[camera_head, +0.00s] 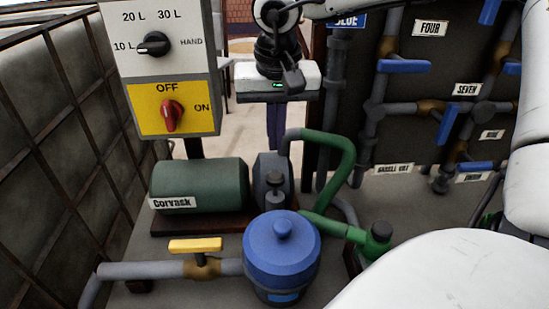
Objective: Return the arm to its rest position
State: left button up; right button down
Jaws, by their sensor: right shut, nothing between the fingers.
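My right arm comes in from the right edge and runs across the top of the view. Its dark wrist is at the top middle. My left gripper is not in view.
A control box (190,85) with a black dial and red switch stands at left. Below are a green motor (205,185), a blue-lidded vessel (282,250), a yellow-handled valve (197,246) and a green pipe (345,165). Blue-handled valves (404,66) line the dark right panel.

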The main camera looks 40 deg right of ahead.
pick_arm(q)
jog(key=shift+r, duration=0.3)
pick_arm(e)
jog(key=shift+r, duration=0.45)
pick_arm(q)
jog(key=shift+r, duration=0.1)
pick_arm(e)
jog(key=shift+r, duration=0.1)
